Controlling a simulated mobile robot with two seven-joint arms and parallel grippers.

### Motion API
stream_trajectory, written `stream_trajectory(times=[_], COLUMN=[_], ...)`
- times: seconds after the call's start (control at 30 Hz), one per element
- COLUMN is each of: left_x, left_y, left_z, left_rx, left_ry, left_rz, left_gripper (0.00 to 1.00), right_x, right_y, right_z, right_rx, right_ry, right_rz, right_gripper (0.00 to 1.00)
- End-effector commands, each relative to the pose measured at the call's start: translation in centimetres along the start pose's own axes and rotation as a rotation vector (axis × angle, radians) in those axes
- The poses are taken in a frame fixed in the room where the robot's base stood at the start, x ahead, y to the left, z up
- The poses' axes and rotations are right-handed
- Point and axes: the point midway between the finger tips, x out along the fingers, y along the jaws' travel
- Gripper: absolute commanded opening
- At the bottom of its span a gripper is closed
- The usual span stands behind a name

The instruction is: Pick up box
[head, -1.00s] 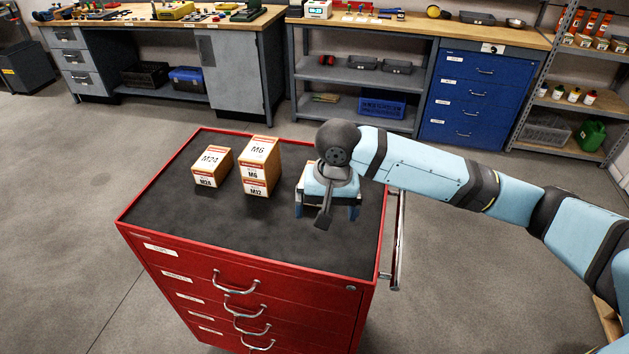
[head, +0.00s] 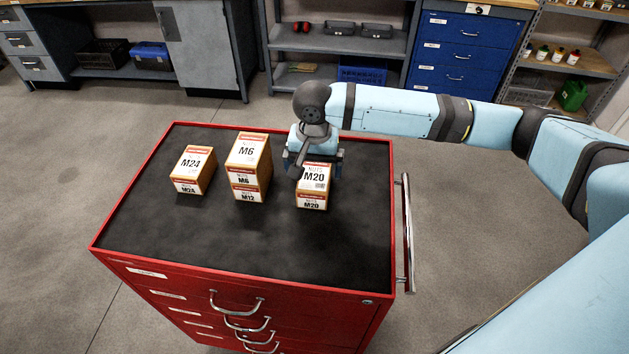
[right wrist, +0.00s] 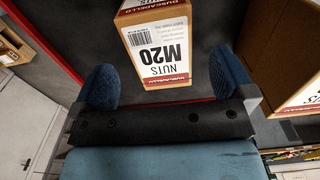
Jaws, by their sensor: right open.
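Several nut boxes stand on the black top of a red drawer cabinet (head: 150,232). The M24 box (head: 193,170) is at the left. The M6 box (head: 249,152) is stacked on the M12 box (head: 246,194) in the middle. The M20 box (head: 312,187) is at the right; in the right wrist view its label (right wrist: 162,48) is upside down. My right gripper (head: 313,165) is at the far side of the M20 box. Its two blue fingers (right wrist: 163,85) are open, with the box ahead of and partly between them. My left gripper is not in view.
The M6 and M12 stack stands close to the left of the M20 box. A side handle (head: 407,235) sticks out at the cabinet's right. Workbench shelves (head: 340,38) and a blue drawer unit (head: 462,48) stand behind.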

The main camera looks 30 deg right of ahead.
Motion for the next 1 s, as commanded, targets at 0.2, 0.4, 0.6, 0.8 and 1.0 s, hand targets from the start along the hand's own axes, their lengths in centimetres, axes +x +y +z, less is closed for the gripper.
stream_trajectory(times=[0.2, 0.4, 0.6, 0.8, 1.0], left_x=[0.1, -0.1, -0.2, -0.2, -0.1], left_y=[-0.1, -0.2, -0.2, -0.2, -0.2], left_z=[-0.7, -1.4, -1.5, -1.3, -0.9], left_rx=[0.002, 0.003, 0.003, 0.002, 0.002], left_ry=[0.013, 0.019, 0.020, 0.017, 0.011], left_rz=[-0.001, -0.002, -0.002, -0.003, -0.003], left_gripper=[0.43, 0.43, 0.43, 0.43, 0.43], right_x=[1.6, 4.3, 6.3, 6.5, 6.5], right_y=[0.0, 0.2, 0.2, 0.2, 0.2], right_z=[-0.1, -0.7, -0.7, -0.7, -0.7], right_rx=[0.000, 0.001, -0.001, -0.001, -0.001], right_ry=[0.000, 0.000, 0.001, 0.001, 0.001], right_rz=[0.000, 0.003, 0.000, 0.000, 0.000], right_gripper=[1.00, 1.00, 1.00, 1.00, 0.61])
